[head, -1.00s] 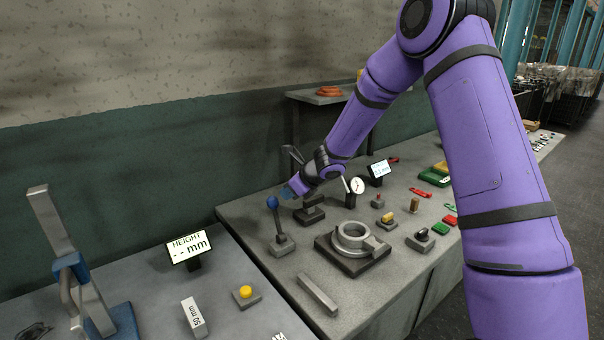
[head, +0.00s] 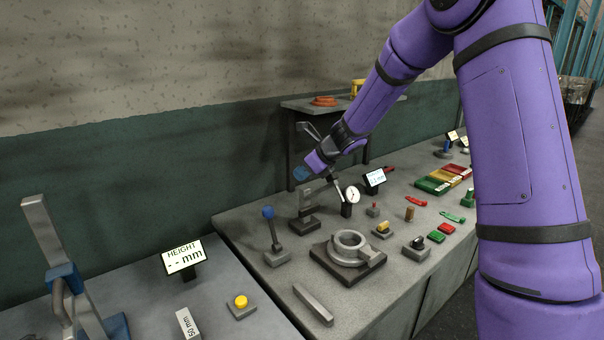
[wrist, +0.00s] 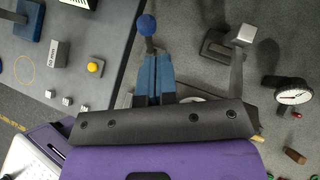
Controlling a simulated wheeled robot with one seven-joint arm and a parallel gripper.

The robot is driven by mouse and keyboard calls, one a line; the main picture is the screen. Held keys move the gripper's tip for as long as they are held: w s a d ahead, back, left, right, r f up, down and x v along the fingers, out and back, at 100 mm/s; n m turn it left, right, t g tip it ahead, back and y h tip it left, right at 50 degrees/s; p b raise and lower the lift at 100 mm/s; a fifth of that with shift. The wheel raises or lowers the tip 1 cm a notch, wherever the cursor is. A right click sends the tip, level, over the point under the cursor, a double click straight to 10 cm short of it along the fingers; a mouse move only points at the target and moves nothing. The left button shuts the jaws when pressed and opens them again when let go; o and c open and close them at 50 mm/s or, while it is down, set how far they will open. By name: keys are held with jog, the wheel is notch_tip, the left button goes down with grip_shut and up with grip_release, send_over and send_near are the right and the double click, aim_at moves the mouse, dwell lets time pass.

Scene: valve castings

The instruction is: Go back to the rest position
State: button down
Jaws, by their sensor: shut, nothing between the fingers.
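My gripper (head: 301,174) is at the end of the purple arm, above the back part of the right-hand bench in the head view. Its blue fingers are together and hold nothing; they show side by side in the wrist view (wrist: 154,78). A blue-knobbed lever (head: 269,222) stands upright on its block to the left of and below my gripper. Its blue knob (wrist: 147,25) shows just past the fingertips in the wrist view. A grey clamp stand (head: 303,208) with an upright post is close below my gripper; whether they touch cannot be told.
A ring casting (head: 350,246) sits on a dark plate in front. A dial gauge (head: 352,195), a small display (head: 374,179) and coloured bins (head: 436,184) are to the right. A height display (head: 184,258) and yellow button (head: 241,301) are on the left bench. A shelf (head: 300,104) is behind.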

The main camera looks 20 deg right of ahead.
jog(key=s+a+r+n+g+h, duration=0.1)
jog(key=s+r+n, duration=0.6)
jog(key=s, duration=0.3)
jog(key=s+a+r+n+g+h, duration=0.1)
jog(key=s+a+r+n, duration=0.1)
jog(key=s+r+n, duration=0.65)
jog(key=s+d+n+h, duration=0.2)
jog(key=s+n, duration=0.3)
jog(key=s, duration=0.7)
jog(key=s+d+n+h, duration=0.2)
jog(key=s+d+n, duration=0.2)
jog(key=s, duration=0.8)
jog(key=shift+d+n+t+h, duration=0.2)
jog(key=shift+n+t+h, duration=0.1)
jog(key=shift+n, duration=0.95)
